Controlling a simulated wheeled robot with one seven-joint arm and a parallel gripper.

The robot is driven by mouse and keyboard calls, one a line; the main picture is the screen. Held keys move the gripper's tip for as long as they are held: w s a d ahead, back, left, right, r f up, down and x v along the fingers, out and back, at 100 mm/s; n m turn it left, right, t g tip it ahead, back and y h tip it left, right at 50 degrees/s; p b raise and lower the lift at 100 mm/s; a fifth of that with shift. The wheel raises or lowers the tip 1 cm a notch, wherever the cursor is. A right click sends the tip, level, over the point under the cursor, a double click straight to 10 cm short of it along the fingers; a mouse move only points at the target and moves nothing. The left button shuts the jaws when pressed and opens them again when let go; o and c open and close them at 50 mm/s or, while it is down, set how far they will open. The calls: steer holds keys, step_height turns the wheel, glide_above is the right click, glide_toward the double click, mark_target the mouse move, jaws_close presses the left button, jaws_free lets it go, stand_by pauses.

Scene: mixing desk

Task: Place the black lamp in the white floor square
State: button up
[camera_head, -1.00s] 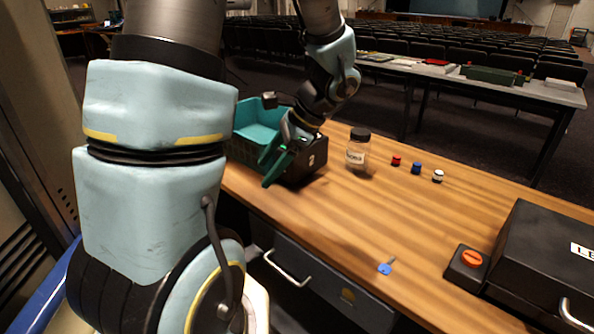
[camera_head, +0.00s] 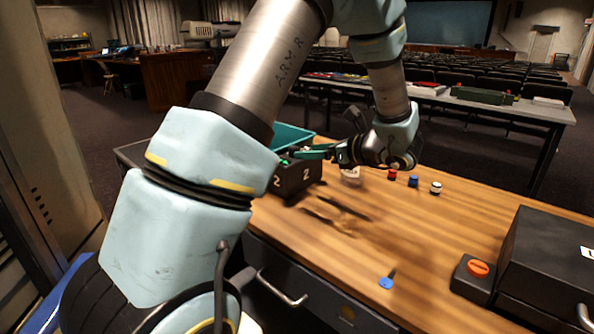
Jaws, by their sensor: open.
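I cannot make out a black lamp or a white floor square in this view. My gripper (camera_head: 306,153) has green fingers and is open. It points left above the desk, with its fingers in front of or over the right end of a black box (camera_head: 296,178) marked 2. I cannot tell whether the fingers touch the box. My arm hides part of the box and the area behind it.
The wooden desk (camera_head: 430,230) holds a teal tray (camera_head: 293,136), a partly hidden jar (camera_head: 351,177), red (camera_head: 392,174), blue (camera_head: 413,181) and white (camera_head: 436,188) small pieces, a blue key (camera_head: 386,282), an orange knob (camera_head: 478,268) and a black case (camera_head: 545,260).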

steer(key=shift+p+x, duration=0.5)
steer(key=shift+x, duration=1.9)
steer(key=shift+w+d+f, duration=0.1)
steer(key=shift+f, duration=0.05)
jaws_close()
